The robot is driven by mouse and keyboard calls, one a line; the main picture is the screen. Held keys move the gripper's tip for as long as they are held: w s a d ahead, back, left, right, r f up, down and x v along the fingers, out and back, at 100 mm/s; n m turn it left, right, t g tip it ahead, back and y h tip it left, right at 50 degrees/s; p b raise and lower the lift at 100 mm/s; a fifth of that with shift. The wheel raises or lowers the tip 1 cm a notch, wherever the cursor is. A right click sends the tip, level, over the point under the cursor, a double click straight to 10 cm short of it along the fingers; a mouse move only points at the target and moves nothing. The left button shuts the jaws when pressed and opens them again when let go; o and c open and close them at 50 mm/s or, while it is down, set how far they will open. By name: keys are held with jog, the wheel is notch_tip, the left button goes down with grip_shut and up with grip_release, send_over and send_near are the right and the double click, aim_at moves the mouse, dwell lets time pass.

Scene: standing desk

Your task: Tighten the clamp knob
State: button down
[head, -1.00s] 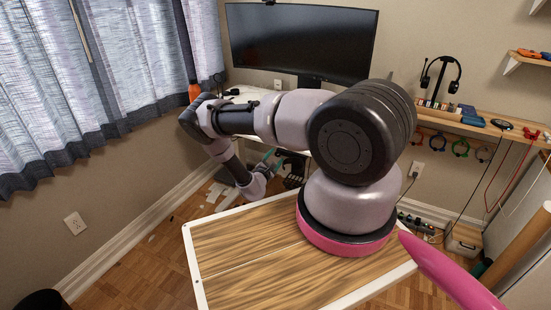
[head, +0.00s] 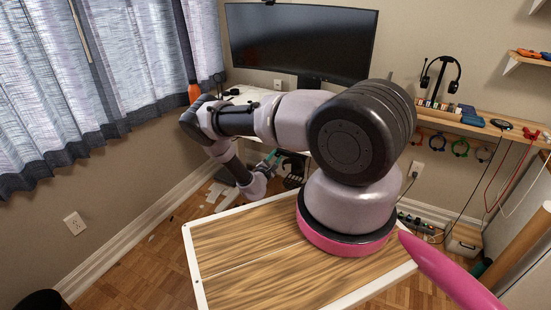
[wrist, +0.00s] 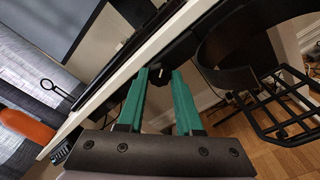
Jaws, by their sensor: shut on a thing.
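My gripper (wrist: 160,77) has two green fingers and reaches to the underside of the white desk's edge (wrist: 133,65). It is shut on a small dark part at the fingertips, which I take to be the clamp knob (wrist: 158,72). The knob is mostly hidden between the fingers, and its shape is hard to make out. A black clamp body (wrist: 183,52) shows just beyond it against the desk edge. In the head view my gripper (head: 270,157) is small, below the desk at the left of the monitor, and the knob cannot be made out.
A black curved holder (wrist: 238,52) and a black wire basket (wrist: 283,112) hang close to the right of my fingers. An orange bottle (head: 194,92) stands on the desk at the left. A monitor (head: 300,40) stands at the back. Open floor lies below.

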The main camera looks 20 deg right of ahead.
jog(key=m, duration=0.5)
jog(key=m+h, duration=0.1)
jog(key=m, duration=0.4)
jog(key=shift+a+f+m, duration=0.1)
jog(key=shift+m, duration=0.3)
jog(key=m, duration=0.6)
jog(key=shift+g+h, duration=0.3)
jog(key=shift+h, duration=0.1)
jog(key=m, duration=0.4)
jog(key=shift+m, duration=0.4)
jog(key=m+g, duration=0.1)
jog(key=m, duration=0.3)
jog(key=shift+w+a+m, duration=0.1)
jog(key=shift+m, duration=0.3)
jog(key=m, duration=0.5)
jog(key=shift+m, duration=0.4)
jog(key=m, duration=0.4)
jog(key=shift+m+g, duration=0.3)
jog(key=shift+g, duration=0.1)
jog(key=m, duration=0.4)
jog(key=shift+m, duration=0.3)
